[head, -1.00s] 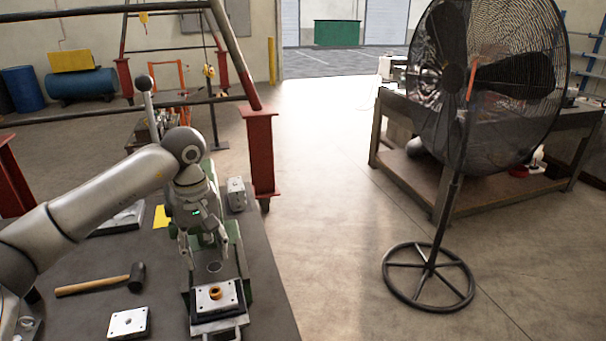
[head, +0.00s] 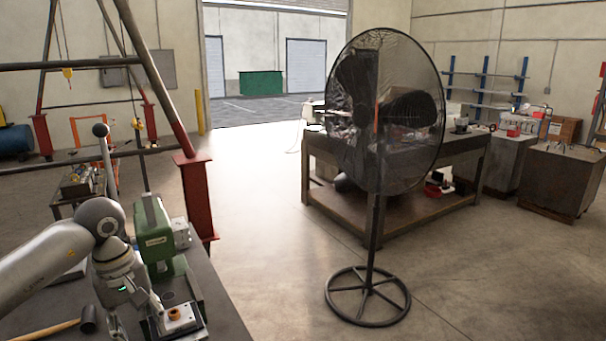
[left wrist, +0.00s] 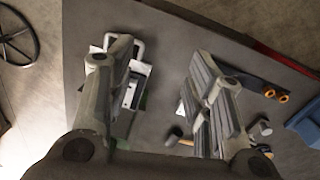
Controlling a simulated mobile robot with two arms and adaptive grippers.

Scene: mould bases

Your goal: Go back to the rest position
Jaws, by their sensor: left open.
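My left gripper (head: 135,308) is open and empty above the workbench, just left of the mould base in the head view. The mould base (head: 186,327) is a pale metal plate with an orange-brown ring (head: 174,313) on it. It sits on a dark fixture near the bottom edge. In the left wrist view my two fingers (left wrist: 165,68) stand wide apart with bare bench between them. A pale plate with a handle (left wrist: 139,50) shows there, partly hidden behind one finger. My right gripper is not in view.
A green machine (head: 152,240) stands on the bench behind my left gripper. A hammer (head: 88,320) lies at the lower left, partly cut off. A large black fan (head: 385,115) stands on the floor before another workbench (head: 400,205). The floor between them and my bench is clear.

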